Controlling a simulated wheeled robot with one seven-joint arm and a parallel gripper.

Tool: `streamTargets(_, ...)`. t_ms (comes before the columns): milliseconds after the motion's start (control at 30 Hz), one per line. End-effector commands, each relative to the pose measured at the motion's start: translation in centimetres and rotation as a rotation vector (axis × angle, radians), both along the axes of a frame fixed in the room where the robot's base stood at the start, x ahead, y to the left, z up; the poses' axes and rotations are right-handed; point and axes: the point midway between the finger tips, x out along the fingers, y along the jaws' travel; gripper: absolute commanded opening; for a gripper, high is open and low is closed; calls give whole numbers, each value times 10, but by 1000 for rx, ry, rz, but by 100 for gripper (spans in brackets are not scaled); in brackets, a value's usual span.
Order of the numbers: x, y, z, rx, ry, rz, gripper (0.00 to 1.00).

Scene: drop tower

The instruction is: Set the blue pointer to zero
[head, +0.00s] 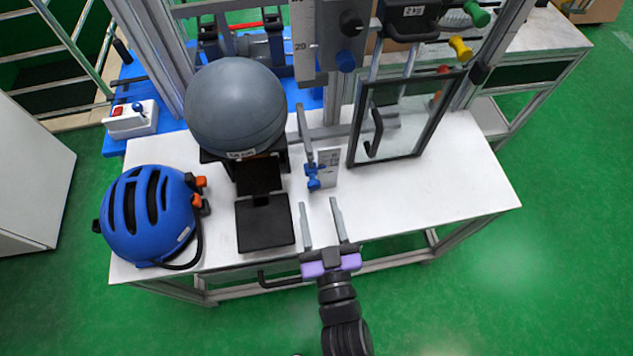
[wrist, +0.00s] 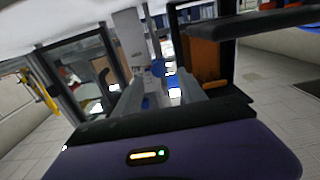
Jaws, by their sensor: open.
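A blue pointer-like piece (head: 313,180) sits on a grey upright bar (head: 305,135) beside a small white scale plate (head: 329,165), above the white table. Its exact reading is too small to tell. My gripper (head: 318,204) is open and empty, with its two grey fingers pointing at the blue piece from the table's front side, apart from it. In the wrist view, small blue parts (wrist: 158,68) show beyond the fingers; I cannot tell which of them is the pointer.
A grey ball (head: 235,105) rests on a black stand left of the pointer. A blue helmet (head: 145,215) lies on the white table (head: 440,190) at left. A framed clear door (head: 405,120) stands to the right.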

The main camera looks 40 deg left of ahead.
Motion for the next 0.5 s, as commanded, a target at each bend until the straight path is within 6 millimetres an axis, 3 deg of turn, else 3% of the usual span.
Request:
streamTargets(300, 31, 36, 2, 2, -1, -1, 48)
streamTargets(500, 43, 49, 1, 0, -1, -2, 48)
